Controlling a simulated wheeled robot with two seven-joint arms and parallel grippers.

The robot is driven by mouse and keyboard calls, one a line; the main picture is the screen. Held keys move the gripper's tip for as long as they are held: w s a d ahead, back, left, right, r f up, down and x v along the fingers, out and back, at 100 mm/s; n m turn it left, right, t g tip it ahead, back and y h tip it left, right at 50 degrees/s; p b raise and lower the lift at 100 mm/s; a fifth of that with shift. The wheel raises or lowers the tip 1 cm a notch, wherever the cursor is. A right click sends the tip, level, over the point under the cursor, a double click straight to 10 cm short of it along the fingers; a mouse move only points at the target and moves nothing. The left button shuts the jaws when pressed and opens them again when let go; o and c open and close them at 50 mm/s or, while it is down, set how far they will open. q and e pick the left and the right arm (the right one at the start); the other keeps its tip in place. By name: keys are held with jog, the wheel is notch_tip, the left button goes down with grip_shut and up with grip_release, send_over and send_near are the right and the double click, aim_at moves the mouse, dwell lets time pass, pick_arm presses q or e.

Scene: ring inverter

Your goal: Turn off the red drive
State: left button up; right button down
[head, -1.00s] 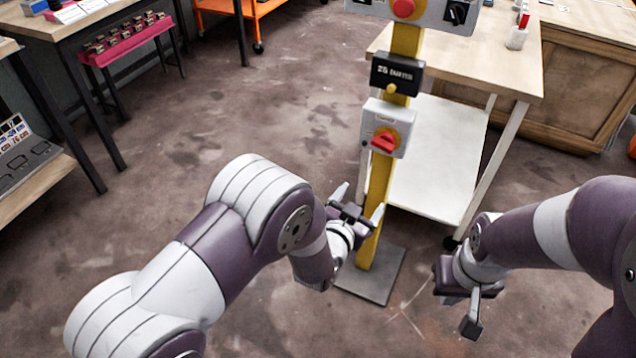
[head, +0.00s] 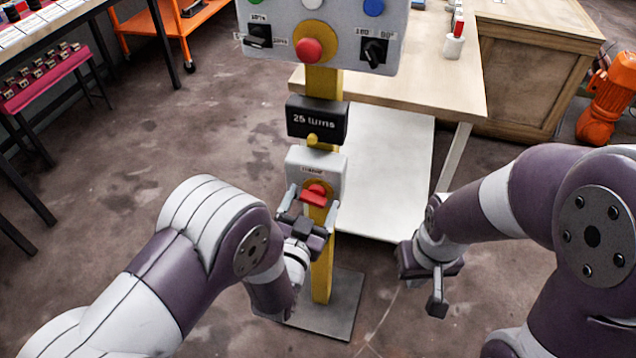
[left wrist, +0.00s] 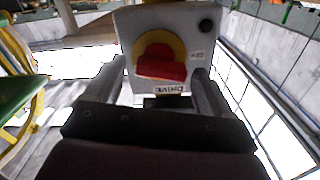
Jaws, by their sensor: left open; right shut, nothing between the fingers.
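A grey box with a red rotary handle (head: 314,194) on a yellow disc is mounted low on a yellow post (head: 322,270). The red handle also shows in the left wrist view (left wrist: 162,66), with a label reading "DRIVE" just below it. My left gripper (head: 306,208) is open, with one finger on each side of the handle and the handle between them. Whether the fingers touch the handle cannot be told. My right gripper (head: 432,290) is shut and empty, low to the right of the post.
Above the handle are a black "25 turns" display (head: 316,120) and a grey control panel (head: 345,45) with a red button and black switches. A wooden-topped table (head: 430,85) stands behind the post. An orange motor (head: 607,105) is at far right.

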pick_arm(q)
jog(key=shift+w, duration=0.15)
jog(key=c, duration=1.1)
jog(key=shift+o, duration=0.2)
jog(key=n, duration=0.3)
jog(key=shift+a, duration=0.1)
jog(key=o, duration=1.1)
jog(key=shift+c, duration=0.2)
